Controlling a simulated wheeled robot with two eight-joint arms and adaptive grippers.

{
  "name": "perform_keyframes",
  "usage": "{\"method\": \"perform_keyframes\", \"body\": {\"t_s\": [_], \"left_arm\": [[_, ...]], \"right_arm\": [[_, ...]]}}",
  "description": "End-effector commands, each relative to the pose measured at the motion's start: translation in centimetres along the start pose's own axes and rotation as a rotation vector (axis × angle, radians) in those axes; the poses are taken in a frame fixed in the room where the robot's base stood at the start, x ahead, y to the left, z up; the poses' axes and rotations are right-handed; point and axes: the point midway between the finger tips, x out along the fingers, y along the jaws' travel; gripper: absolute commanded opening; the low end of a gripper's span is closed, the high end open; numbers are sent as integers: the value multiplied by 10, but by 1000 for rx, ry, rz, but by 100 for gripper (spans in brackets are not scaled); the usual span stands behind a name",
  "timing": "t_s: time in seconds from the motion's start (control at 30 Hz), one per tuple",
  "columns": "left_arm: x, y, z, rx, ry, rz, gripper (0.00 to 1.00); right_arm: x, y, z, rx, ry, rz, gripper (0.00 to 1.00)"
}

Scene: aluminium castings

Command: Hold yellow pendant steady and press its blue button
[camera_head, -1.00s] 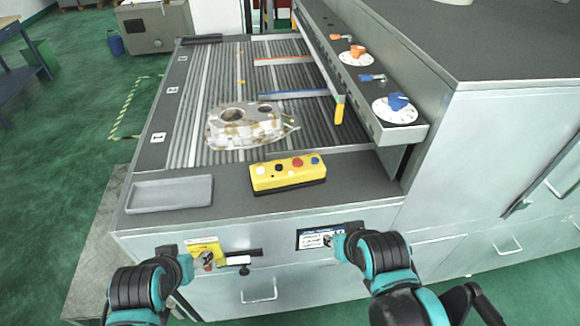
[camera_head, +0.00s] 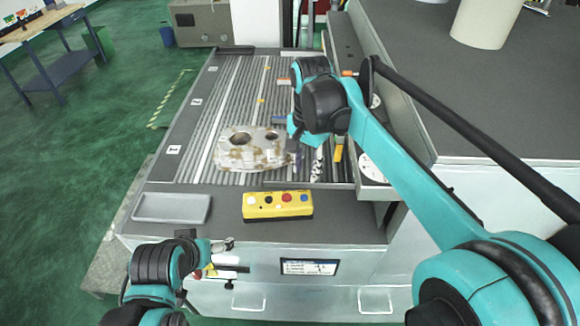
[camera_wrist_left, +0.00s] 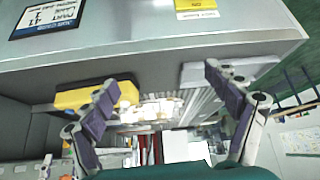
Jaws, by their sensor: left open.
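The yellow pendant (camera_head: 278,213) lies on the front ledge of the conveyor in the head view. Its top carries white, black, red and blue buttons; the blue button (camera_head: 304,197) is at the right end. In the left wrist view the pendant (camera_wrist_left: 80,99) shows partly behind one finger. My left gripper (camera_head: 224,245) is in front of the ledge, below and left of the pendant. Its fingers are apart and empty in the left wrist view (camera_wrist_left: 160,80). My right gripper (camera_head: 318,166) points down over the rollers, behind and right of the pendant, clear of it. Its finger opening is unclear.
A metal casting (camera_head: 250,150) lies on the rollers (camera_head: 205,135). A grey tray (camera_head: 172,208) sits left of the pendant on the ledge. A control panel with dials (camera_head: 374,170) borders the right side, partly behind my right arm. The ledge between tray and pendant is clear.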

Motion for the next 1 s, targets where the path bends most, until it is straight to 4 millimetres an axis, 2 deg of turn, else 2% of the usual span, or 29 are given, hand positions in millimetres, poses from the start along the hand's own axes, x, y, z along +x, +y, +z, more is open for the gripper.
{"method": "perform_keyframes", "body": {"t_s": [0.27, 0.6, 0.8, 1.0], "left_arm": [[3, 24, -46, -395, -159, -14, 88], [35, 70, -102, -1016, -377, -203, 88], [60, 96, -120, -1305, -439, -364, 88], [75, 109, -126, -1457, -453, -467, 88]], "right_arm": [[1, 0, 0, -1, 1, -1, 34], [0, 0, 0, -2, 1, -2, 34], [0, 1, 0, -2, 1, -2, 34], [0, 1, 0, -2, 1, -2, 34]]}}
